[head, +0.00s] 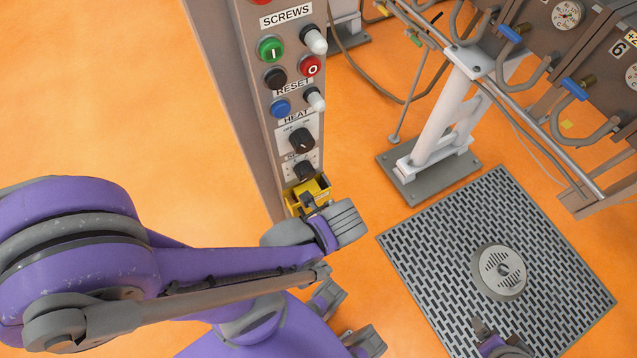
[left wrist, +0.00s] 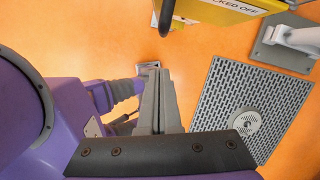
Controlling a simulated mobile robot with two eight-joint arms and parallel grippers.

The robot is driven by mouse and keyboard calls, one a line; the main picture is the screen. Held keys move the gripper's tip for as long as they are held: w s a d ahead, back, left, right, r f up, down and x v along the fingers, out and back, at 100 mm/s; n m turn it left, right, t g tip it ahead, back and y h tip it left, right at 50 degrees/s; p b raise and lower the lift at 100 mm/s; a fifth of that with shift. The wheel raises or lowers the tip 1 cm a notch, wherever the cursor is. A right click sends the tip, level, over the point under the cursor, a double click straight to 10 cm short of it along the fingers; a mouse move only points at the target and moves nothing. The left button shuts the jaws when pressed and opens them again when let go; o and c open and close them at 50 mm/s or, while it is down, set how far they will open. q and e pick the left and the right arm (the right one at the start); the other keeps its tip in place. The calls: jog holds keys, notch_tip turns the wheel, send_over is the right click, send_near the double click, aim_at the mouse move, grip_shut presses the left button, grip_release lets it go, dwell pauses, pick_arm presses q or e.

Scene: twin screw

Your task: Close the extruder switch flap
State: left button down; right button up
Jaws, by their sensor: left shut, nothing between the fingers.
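The yellow extruder switch flap housing (head: 305,194) is at the lower end of the grey control panel (head: 262,110). In the left wrist view the yellow flap (left wrist: 228,8) shows at the top edge with part of a "LOCKED OFF" label, and a dark bar (left wrist: 167,14) beside it. My left gripper (head: 308,203) is at the yellow housing, its wrist covering part of it. In the left wrist view my left gripper (left wrist: 160,76) has its fingers together and empty, apart from the yellow part in the picture. I cannot tell the flap's exact angle or any contact.
The panel carries buttons and a black heat knob (head: 302,140) above the housing. A white post (head: 440,125) on a grey foot and pipes with blue-handled valves (head: 575,88) stand to the right. A floor grate (head: 430,245) lies at lower right. Orange floor is open at left.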

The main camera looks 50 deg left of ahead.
pick_arm(q)
jog(key=p+v, duration=0.5)
jog(key=v, duration=0.5)
jog(key=shift+s+d, duration=0.15)
jog(key=shift+d, duration=0.15)
pick_arm(e)
notch_tip(320, 180, up, 6)
jog(key=w, duration=0.1)
jog(key=shift+w+d+r, duration=0.15)
jog(key=shift+w, duration=0.2)
pick_arm(q)
jog(key=w+r+n+t+h, duration=0.2)
jog(key=w+r+n+t, duration=0.4)
jog(key=w+n, duration=0.6)
jog(key=r+n, duration=0.1)
jog(key=n, duration=0.3)
jog(key=shift+d+r+h, duration=0.2)
jog(key=shift+d+h, duration=0.05)
jog(key=shift+h, duration=0.15)
